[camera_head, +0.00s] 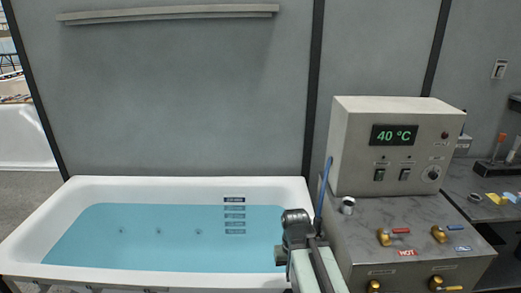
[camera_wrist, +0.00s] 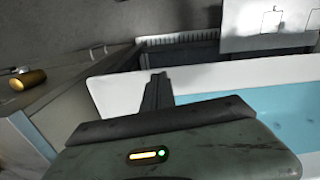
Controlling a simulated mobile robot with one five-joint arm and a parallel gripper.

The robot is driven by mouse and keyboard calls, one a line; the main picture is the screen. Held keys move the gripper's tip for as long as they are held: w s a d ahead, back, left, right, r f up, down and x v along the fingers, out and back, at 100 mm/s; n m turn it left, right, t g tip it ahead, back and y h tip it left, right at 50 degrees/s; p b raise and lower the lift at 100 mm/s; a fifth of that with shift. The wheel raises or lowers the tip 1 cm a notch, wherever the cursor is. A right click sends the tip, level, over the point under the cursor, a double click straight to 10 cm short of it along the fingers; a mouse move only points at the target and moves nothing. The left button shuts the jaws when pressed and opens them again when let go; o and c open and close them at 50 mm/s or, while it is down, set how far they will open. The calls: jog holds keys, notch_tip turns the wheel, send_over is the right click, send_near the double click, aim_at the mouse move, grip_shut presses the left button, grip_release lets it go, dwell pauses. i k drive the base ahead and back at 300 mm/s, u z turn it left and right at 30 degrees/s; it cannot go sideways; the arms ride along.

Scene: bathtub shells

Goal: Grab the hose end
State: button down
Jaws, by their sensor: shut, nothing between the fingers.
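A thin blue hose (camera_head: 324,188) runs up along the left side of the control box, between the box and the tub. Its upper tip is beside the box's front edge; its lower part goes down behind my arm, so I cannot tell which part is its free end. My gripper (camera_head: 296,226) is over the right end of the tub, a little left of the hose and apart from it. In the wrist view my gripper (camera_wrist: 156,92) is shut with nothing between its fingers. The hose cannot be made out in the wrist view.
A white bathtub (camera_head: 178,274) full of blue water fills the left. The grey control box (camera_head: 361,168) reads 40 °C and stands on a counter with brass valves (camera_head: 385,237). A brass fitting (camera_wrist: 28,78) shows in the wrist view.

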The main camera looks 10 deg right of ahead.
aim_at(317, 219)
jog(key=u, duration=2.95)
jog(key=k, duration=1.25)
jog(key=z, duration=0.45)
jog(key=i, duration=1.05)
jog(key=u, duration=0.05)
